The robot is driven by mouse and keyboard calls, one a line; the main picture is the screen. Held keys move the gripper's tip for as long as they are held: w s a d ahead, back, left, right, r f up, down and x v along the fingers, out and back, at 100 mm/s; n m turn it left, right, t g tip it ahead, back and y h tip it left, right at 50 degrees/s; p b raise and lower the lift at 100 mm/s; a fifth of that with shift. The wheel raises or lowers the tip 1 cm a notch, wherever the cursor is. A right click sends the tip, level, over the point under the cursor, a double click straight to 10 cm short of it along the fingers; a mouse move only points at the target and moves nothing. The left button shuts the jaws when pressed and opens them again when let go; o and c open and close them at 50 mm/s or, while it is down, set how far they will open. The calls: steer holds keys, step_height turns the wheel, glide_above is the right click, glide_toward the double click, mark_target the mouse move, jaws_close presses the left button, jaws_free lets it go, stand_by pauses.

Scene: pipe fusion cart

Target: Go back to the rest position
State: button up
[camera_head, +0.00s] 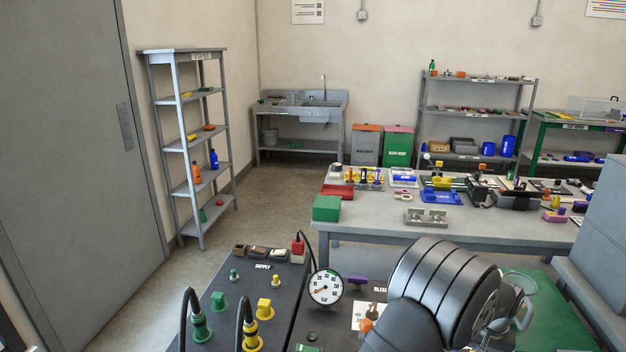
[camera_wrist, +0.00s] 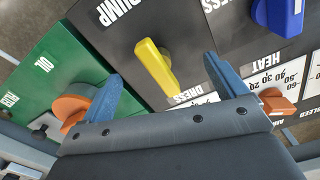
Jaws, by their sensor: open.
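My gripper (camera_wrist: 163,72) shows in the wrist view with its two blue-grey fingers spread wide and nothing held between them. It is over a dark control panel (camera_wrist: 120,45). A yellow lever knob (camera_wrist: 155,66) on that panel appears between and beyond the fingertips, with clear gaps to both sides. The left finger overlaps part of an orange knob (camera_wrist: 75,108) in the picture; I cannot tell how far apart they are. In the head view my dark arm covers the lower right, and the fingers cannot be made out there.
A blue knob (camera_wrist: 279,15) and an orange heat knob (camera_wrist: 278,100) are to the right. A green panel (camera_wrist: 60,65) is at left. In the head view, a pressure gauge (camera_head: 325,287) and looped hoses stand left of my arm. A crowded workbench (camera_head: 370,228) lies behind.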

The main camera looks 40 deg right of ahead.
steer(key=shift+n, duration=0.9)
steer(key=shift+m, duration=0.3)
steer(key=m, duration=0.4)
steer(key=shift+m, duration=2.8)
